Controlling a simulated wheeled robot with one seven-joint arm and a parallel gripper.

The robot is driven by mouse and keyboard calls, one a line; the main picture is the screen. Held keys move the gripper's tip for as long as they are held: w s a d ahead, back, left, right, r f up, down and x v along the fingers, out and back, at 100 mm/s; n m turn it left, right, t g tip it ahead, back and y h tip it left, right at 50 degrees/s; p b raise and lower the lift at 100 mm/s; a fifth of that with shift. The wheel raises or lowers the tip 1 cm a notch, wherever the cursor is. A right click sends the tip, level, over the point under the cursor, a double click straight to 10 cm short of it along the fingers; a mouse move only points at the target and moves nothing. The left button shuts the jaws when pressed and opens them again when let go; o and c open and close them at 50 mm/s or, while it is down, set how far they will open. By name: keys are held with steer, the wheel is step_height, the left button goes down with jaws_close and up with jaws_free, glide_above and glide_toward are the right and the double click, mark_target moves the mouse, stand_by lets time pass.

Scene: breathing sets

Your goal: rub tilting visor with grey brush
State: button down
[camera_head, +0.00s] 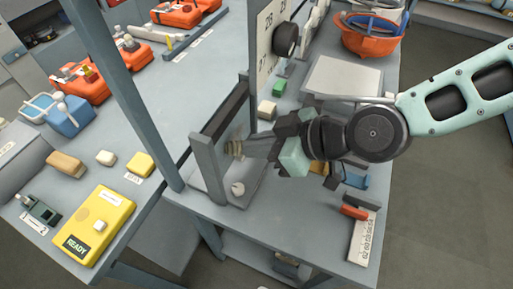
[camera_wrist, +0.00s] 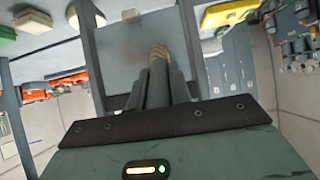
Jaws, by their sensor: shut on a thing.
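The tilting visor appears in the wrist view as a grey panel (camera_wrist: 120,60) between two upright posts, with faint brownish smudges on it. In the head view its upright frame (camera_head: 207,165) stands on the bench, seen nearly edge-on. My gripper (camera_head: 262,147) reaches in from the right and is shut on the grey brush (camera_head: 236,146). The brush's tan end points at the visor; it also shows in the wrist view (camera_wrist: 159,52), in front of the panel. I cannot tell whether the bristles touch the panel. The gripper's fingers hide most of the brush handle.
A small white knob-like piece (camera_head: 238,188) stands at the frame's foot. A green block (camera_head: 279,87) and a cream block (camera_head: 267,110) lie behind my gripper. A blue-grey post (camera_head: 125,90) rises left of the visor. A yellow box (camera_head: 95,226) lies on the left bench.

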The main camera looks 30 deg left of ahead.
steer(key=w+a, duration=0.1)
steer(key=w, duration=0.8)
stand_by(0.6)
steer(key=s+d+b, duration=0.1)
steer(key=s+b, duration=0.1)
steer(key=s, duration=0.9)
steer(key=shift+d+b, duration=0.2)
steer(key=shift+b, duration=0.15)
stand_by(0.6)
steer(key=shift+s, duration=0.1)
steer(key=d+p, duration=0.1)
steer(key=d, duration=0.5)
steer(key=shift+w+p, duration=0.35)
steer(key=shift+p, duration=0.05)
steer(key=shift+w+d+p, duration=0.15)
steer(key=shift+d+p, duration=0.35)
steer(key=shift+d, duration=1)
